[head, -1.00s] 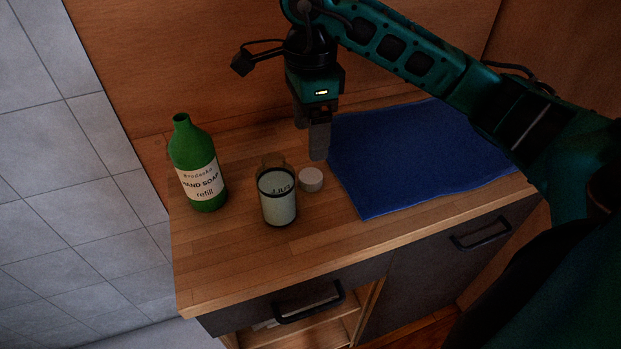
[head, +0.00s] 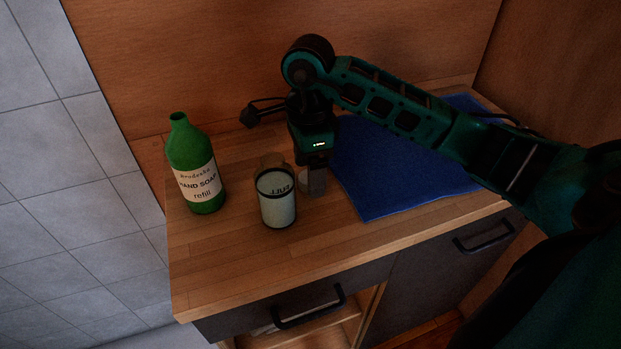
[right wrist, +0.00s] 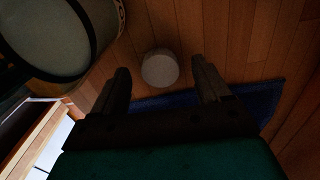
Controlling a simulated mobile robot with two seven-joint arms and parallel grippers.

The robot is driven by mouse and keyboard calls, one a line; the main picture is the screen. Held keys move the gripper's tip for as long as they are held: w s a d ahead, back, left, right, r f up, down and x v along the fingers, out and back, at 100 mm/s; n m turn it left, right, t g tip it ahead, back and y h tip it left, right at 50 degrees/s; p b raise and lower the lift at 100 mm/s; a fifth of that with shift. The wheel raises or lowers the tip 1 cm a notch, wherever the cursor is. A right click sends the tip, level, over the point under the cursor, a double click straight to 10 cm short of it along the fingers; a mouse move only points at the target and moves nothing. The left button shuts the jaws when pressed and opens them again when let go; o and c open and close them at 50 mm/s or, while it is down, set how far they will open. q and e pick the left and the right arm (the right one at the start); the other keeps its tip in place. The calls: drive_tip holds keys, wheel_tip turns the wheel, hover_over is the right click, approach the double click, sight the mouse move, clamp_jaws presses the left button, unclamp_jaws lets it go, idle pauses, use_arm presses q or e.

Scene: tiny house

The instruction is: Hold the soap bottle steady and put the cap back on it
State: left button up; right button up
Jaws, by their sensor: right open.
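The green soap bottle (head: 187,150) stands upright and uncapped at the left of the counter, with a white label reading hand soap refill. The round pale cap (head: 304,183) lies on the counter just right of the mug, partly hidden by my right gripper (head: 314,186) in the head view. In the right wrist view the cap (right wrist: 160,69) is between and just beyond the two fingertips of my right gripper (right wrist: 163,77). That gripper is open, points down and holds nothing. My left gripper is not in view.
A pale mug (head: 277,208) stands between the bottle and the cap, close beside my right gripper; it also fills the upper left of the right wrist view (right wrist: 50,35). A blue cloth (head: 385,185) lies to the right. The counter front (head: 235,270) is clear.

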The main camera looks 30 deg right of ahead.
drive_tip(key=shift+f, duration=0.55)
drive_tip(key=shift+c, duration=0.3)
drive_tip(key=c, duration=1)
